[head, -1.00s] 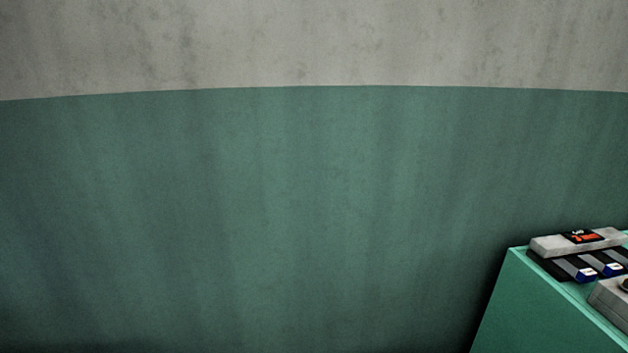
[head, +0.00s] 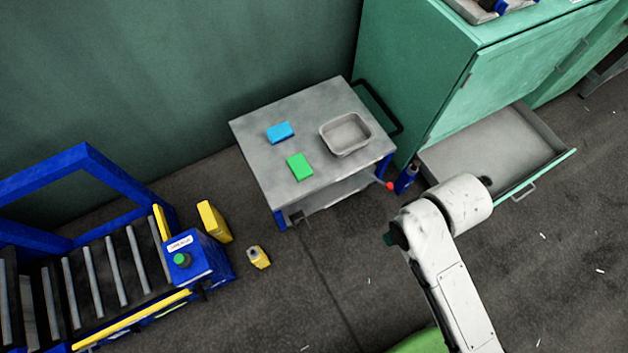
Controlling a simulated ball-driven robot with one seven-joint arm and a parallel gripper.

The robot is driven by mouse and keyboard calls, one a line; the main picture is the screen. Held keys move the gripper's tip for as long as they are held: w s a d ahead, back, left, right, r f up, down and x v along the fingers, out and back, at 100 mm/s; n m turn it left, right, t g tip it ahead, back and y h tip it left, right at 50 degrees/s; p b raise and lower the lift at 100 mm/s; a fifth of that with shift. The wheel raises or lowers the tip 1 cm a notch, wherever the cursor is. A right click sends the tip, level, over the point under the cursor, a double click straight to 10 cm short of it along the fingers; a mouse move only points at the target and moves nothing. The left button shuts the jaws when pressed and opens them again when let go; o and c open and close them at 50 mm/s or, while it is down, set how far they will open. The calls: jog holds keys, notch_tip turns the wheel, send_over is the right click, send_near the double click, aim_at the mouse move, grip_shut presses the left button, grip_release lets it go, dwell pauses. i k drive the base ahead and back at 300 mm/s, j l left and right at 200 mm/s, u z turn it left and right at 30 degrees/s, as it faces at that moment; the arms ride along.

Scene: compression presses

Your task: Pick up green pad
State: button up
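The green pad (head: 299,167) lies flat on the grey top of a small cart (head: 258,126), near its front edge. A blue pad (head: 280,132) lies behind it and a little to the left, apart from it. A grey metal tray (head: 345,134) stands on the cart to the right of the green pad. My white arm shows at the lower right, well away from the pad. My gripper's fingers are not visible.
A blue roller conveyor with a control box (head: 201,258) stands at the lower left. Yellow items stand on the floor beside it. A green cabinet (head: 412,60) with an open drawer (head: 482,148) is right of the cart. Floor in front of the cart is mostly clear.

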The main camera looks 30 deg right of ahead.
aim_at(301, 170)
jog(key=k, duration=0.35)
jog(key=i+l, duration=0.7)
jog(key=i+l+u, duration=0.15)
jog(key=u, duration=0.25)
jog(key=i+l+u, duration=0.1)
jog(key=u, duration=0.35)
jog(key=i+l+u, duration=0.1)
jog(key=l+u, duration=0.3)
jog(key=j+u, duration=0.15)
jog(key=u, duration=0.25)
